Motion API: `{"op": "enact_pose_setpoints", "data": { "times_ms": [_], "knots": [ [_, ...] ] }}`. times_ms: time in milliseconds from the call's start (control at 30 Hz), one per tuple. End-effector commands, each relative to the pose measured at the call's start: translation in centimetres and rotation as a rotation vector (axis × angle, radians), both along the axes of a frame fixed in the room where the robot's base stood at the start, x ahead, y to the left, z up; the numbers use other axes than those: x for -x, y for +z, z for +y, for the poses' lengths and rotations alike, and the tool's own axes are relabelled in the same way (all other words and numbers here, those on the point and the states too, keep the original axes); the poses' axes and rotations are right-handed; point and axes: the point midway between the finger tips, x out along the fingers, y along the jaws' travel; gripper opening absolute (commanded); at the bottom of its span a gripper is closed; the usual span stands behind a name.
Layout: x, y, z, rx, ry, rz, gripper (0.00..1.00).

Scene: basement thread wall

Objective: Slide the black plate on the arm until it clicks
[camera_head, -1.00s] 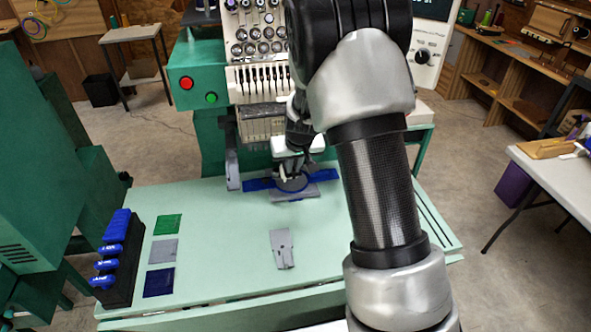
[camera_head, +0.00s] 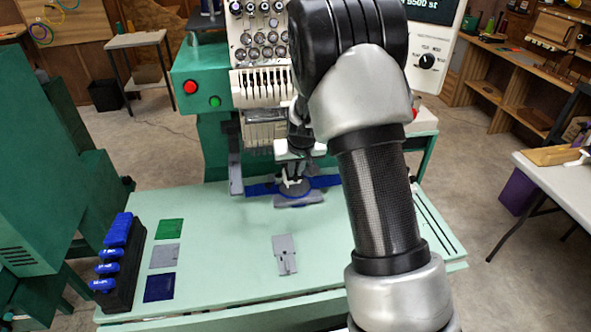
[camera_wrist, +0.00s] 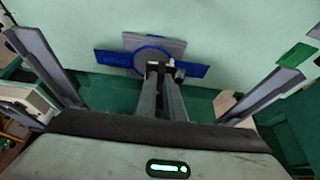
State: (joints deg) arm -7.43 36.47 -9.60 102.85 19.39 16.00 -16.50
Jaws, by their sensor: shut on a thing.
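A blue hoop with flat side wings (camera_head: 325,182) is in front of the machine's needles. It also shows in the wrist view (camera_wrist: 108,58), with a grey round centre and a grey flat piece (camera_wrist: 180,46) along its far side. My gripper (camera_head: 291,181) is at the hoop's near middle. In the wrist view my gripper's fingers (camera_wrist: 165,72) are close together on a small dark part at the hoop's edge. Grey machine arms stand apart on both sides, a left one (camera_wrist: 45,62) and a right one (camera_wrist: 262,98). I cannot make out a separate black plate or its contact with an arm.
The pale green table (camera_head: 225,250) has wide free room in front. A loose grey bracket (camera_head: 285,254) lies on it. Green, grey and blue cloth squares (camera_head: 165,256) and a black rack with blue items (camera_head: 120,270) are at left. The green machine (camera_head: 203,65) stands behind.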

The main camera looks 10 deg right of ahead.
Motion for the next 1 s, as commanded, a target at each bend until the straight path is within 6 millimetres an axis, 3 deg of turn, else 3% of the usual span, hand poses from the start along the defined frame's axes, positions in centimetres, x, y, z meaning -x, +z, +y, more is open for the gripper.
{"op": "enact_pose_setpoints", "data": {
  "times_ms": [933, 1000],
  "knots": [
    [-1.3, 0.0, 0.0, 0.0, -0.001, 0.001, 0.0],
    [-1.3, 0.0, 0.0, 0.0, 0.0, 0.001, 0.17]
  ]
}}
